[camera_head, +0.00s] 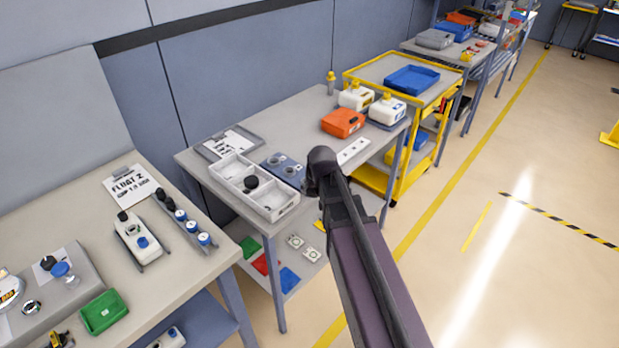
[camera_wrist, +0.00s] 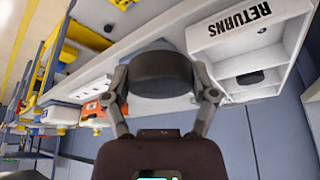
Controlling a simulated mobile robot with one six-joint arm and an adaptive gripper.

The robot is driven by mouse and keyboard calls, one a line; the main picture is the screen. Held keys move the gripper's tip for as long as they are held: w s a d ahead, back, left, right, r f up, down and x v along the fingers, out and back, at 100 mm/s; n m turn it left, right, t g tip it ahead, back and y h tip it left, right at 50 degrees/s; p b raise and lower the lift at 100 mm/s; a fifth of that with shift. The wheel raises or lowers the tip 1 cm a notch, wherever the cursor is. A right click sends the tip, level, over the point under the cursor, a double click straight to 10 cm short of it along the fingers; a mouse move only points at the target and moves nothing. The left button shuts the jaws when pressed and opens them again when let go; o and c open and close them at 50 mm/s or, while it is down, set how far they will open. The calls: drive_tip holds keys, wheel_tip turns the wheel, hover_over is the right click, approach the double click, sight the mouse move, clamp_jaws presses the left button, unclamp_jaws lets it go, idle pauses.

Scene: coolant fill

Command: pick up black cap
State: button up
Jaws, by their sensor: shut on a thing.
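In the wrist view my gripper (camera_wrist: 162,84) is shut on a round black cap (camera_wrist: 160,68), with one finger on each side of it. The cap is held up near the white tray marked RETURNS (camera_wrist: 228,38). A second black disc-shaped piece (camera_wrist: 250,77) lies in a compartment of that tray. In the head view this piece (camera_head: 251,182) is inside the white tray (camera_head: 275,213), left of my arm.
A blue-grey plate with round fittings (camera_head: 283,167) and a clipboard (camera_head: 228,144) lie behind the tray. An orange box (camera_head: 343,122) and white jugs (camera_head: 356,96) stand at the table's far end. A yellow cart (camera_head: 440,92) stands beyond. The left table (camera_head: 85,215) holds several bottles and parts.

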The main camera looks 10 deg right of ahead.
sight(317, 196)
drive_tip(key=shift+s+r, duration=0.2)
drive_tip(key=shift+s, duration=1.7)
drive_tip(key=shift+d, duration=0.1)
